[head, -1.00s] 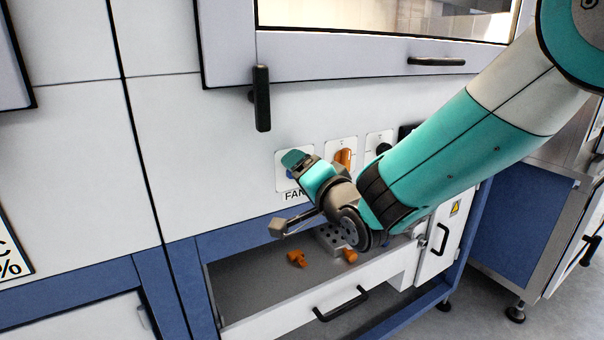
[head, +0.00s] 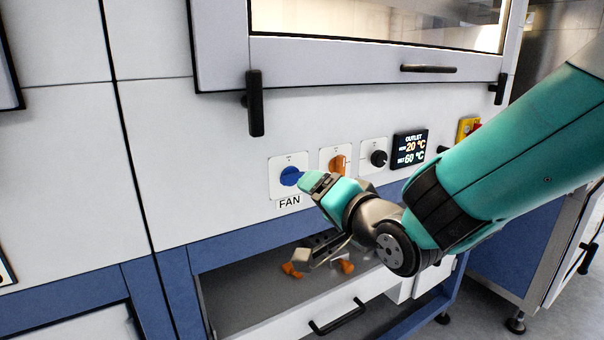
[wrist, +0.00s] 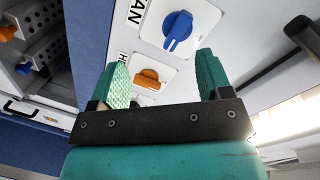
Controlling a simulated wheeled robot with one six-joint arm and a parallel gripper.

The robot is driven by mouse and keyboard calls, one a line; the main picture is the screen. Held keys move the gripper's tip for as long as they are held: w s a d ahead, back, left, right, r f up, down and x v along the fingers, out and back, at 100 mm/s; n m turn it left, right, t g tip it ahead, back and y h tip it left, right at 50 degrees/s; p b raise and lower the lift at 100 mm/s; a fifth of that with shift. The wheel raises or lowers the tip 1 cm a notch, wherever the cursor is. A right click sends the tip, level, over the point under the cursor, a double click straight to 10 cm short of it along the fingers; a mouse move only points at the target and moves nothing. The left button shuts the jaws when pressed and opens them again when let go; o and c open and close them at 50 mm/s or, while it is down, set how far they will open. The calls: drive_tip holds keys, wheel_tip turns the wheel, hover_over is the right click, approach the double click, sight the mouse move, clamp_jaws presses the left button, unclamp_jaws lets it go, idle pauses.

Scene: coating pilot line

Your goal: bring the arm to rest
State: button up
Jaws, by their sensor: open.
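My gripper (head: 314,181) is open and empty, in front of the control panel and just right of the blue FAN knob (head: 291,176). The wrist view shows its two green fingers (wrist: 164,78) spread apart. There the blue knob (wrist: 178,30) lies beyond the fingertips, not held. An orange knob (head: 337,162) is partly behind my gripper in the head view; it also shows between the fingers, near the left one, in the wrist view (wrist: 147,78). My arm reaches in from the right, bent at the wrist above the open drawer.
An open drawer (head: 262,328) below holds orange pieces (head: 291,270) and a perforated block, partly hidden by my wrist. A black knob (head: 378,158) and a display (head: 410,148) sit further right. A window sash (head: 350,62) with black handles (head: 255,103) is above.

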drive_tip(key=s+d+f+n+g+h, duration=0.15)
drive_tip(key=s+d+n+g, duration=0.3)
drive_tip(key=s, duration=0.45)
drive_tip(key=s+d+f+n+g+h, duration=0.1)
drive_tip(key=s+d+n+g+h, duration=0.15)
drive_tip(key=s+d+g, duration=0.4)
drive_tip(key=s+d+f+n+g+h, duration=0.1)
drive_tip(key=s+d+n+g, duration=0.3)
drive_tip(key=s, duration=0.7)
wheel_tip(320, 180, up, 16)
drive_tip(key=w+a+t+p, duration=0.1)
drive_tip(key=a+p, duration=0.1)
drive_tip(key=p, duration=1.3)
drive_tip(key=shift+a+f+n+p, duration=0.2)
drive_tip(key=shift+a+n+p, duration=0.1)
drive_tip(key=shift+p, duration=0.05)
